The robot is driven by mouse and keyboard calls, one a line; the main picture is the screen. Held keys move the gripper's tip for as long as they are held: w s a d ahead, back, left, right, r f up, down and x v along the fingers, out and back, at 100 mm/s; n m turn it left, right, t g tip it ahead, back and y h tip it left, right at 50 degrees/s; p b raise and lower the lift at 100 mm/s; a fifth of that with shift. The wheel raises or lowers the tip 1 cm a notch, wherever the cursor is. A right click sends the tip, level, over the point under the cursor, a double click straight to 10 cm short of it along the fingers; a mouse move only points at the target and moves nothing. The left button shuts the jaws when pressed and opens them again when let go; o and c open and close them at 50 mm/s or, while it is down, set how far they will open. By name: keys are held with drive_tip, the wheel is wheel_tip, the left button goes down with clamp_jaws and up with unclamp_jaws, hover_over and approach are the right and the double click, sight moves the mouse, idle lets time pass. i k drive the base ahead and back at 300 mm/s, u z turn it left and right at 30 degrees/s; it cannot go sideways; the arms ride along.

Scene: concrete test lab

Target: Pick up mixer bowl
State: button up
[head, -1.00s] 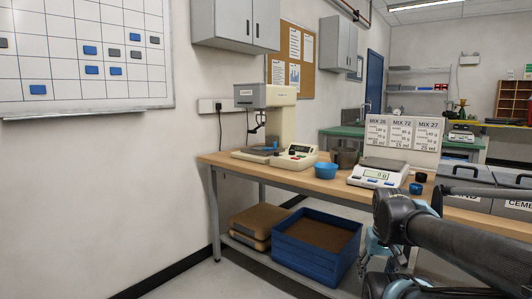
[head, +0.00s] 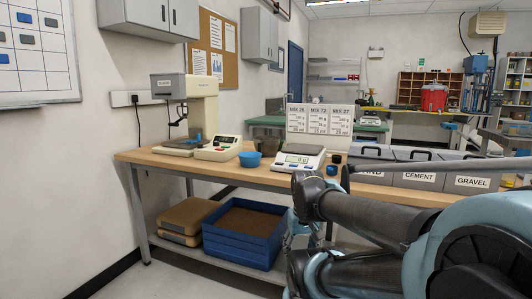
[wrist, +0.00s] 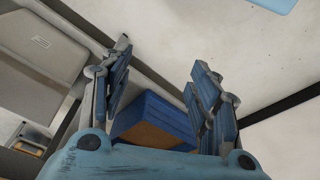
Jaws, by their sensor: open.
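A small blue part shows at the mixer's base, too small to make out. My gripper (wrist: 160,68) is open and empty in the wrist view, its two blue-grey fingers apart. In the head view my arm fills the lower right, in front of the bench. Neither bowl shows clearly in the wrist view.
The bench (head: 160,159) also holds a digital scale (head: 299,160), a recipe board (head: 320,118) and grey bins of cement and gravel. A blue crate (head: 240,245) and brown sacks (head: 187,215) lie on the lower shelf. The crate shows between my fingers in the wrist view (wrist: 155,108).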

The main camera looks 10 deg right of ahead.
sight(267, 145)
drive_tip(key=u, duration=2.2)
drive_tip(key=k, duration=0.9)
drive_tip(key=z, duration=0.9)
drive_tip(key=i, duration=1)
